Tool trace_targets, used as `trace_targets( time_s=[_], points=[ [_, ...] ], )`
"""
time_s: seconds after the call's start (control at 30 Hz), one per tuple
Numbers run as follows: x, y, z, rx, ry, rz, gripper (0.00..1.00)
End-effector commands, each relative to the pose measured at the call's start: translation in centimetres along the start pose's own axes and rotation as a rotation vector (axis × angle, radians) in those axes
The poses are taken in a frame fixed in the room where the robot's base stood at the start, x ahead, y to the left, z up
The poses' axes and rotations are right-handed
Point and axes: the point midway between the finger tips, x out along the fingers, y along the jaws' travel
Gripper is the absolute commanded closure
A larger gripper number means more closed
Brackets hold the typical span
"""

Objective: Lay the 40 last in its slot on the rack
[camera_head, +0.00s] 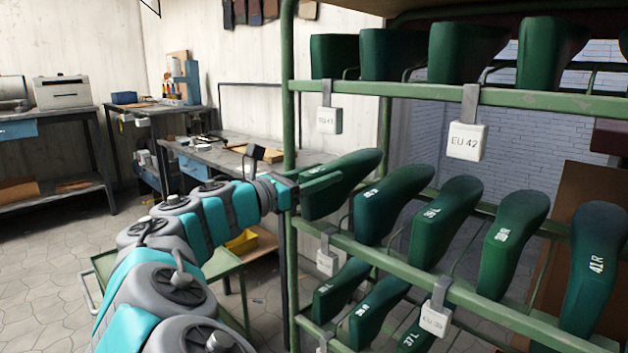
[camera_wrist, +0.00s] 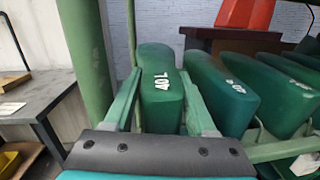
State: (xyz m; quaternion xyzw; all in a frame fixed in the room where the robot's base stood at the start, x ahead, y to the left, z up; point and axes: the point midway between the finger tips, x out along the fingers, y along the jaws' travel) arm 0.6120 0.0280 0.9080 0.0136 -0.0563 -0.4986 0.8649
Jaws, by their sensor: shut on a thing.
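The dark green last marked 40 L (camera_wrist: 160,92) lies between the two fingers of my gripper (camera_wrist: 160,78) in the wrist view. In the head view the same last (camera_head: 347,180) is at the left end of the rack's middle row, beside the post, and my gripper (camera_head: 318,184) reaches it from the left. The green rack (camera_head: 560,104) carries rows of similar lasts. Whether the held last touches its supports is hidden. The neighbouring last (camera_head: 388,203) stands just to its right, its mark partly legible.
The rack's green post (camera_head: 291,120) stands close beside my gripper. Size tags hang from the rails, one reading EU 42 (camera_head: 467,141). A green cart (camera_head: 228,263) stands below my arm. A workbench (camera_head: 225,153) is behind, left of the rack.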

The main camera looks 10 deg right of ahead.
Motion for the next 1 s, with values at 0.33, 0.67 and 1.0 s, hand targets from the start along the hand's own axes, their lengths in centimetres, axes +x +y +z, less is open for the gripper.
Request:
trace_targets(
  time_s=[0.33,0.67,1.0],
  points=[
    [2.1,0.1,-0.3,0.000,-0.002,-0.002,1.00],
    [3.3,0.2,-0.9,-0.002,-0.002,-0.001,1.00],
    [3.2,0.2,-2.0,-0.002,-0.001,-0.001,1.00]
  ],
)
